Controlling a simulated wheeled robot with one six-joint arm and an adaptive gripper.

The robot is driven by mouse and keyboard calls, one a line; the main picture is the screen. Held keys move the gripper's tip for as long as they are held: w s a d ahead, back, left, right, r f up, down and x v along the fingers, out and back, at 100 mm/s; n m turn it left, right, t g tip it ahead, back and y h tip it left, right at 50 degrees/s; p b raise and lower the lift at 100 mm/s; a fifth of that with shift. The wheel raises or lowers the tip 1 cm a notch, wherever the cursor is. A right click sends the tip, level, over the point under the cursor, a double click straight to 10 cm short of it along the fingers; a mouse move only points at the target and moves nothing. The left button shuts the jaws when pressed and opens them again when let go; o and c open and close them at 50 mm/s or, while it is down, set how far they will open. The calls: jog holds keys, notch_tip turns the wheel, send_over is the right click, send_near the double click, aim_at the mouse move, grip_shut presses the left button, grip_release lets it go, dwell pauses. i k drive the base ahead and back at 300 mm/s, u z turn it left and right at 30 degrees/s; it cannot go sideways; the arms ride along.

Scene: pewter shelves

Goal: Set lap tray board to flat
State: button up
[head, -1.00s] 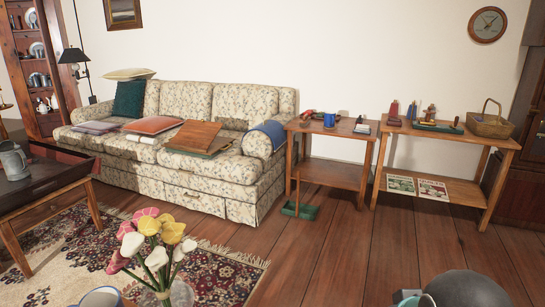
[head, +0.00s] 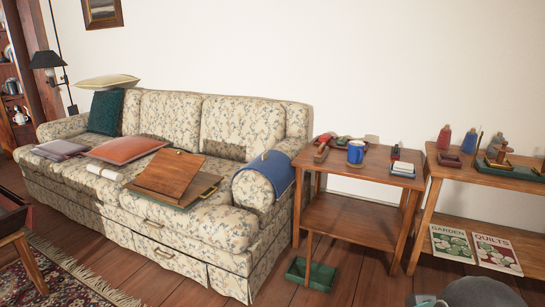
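The lap tray (head: 210,188) lies on the right seat of the floral sofa. Its wooden board (head: 171,174) is tilted up from the tray base, with its higher edge toward the sofa back. A small knob or clip shows at the board's top edge. My gripper is not in view; only a grey rounded part of my body shows at the bottom right, well away from the tray.
The floral sofa (head: 225,225) also holds an orange cushion (head: 130,149), folded cloths and a blue cloth (head: 272,172) over its right arm. A side table (head: 345,222) stands right of it. A green tray (head: 311,274) lies on the floor before that table.

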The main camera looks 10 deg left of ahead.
aim_at(169, 173)
jog(key=i, duration=0.7)
jog(key=u, duration=2.05)
jog(key=i, duration=2.3)
jog(key=z, duration=1.15)
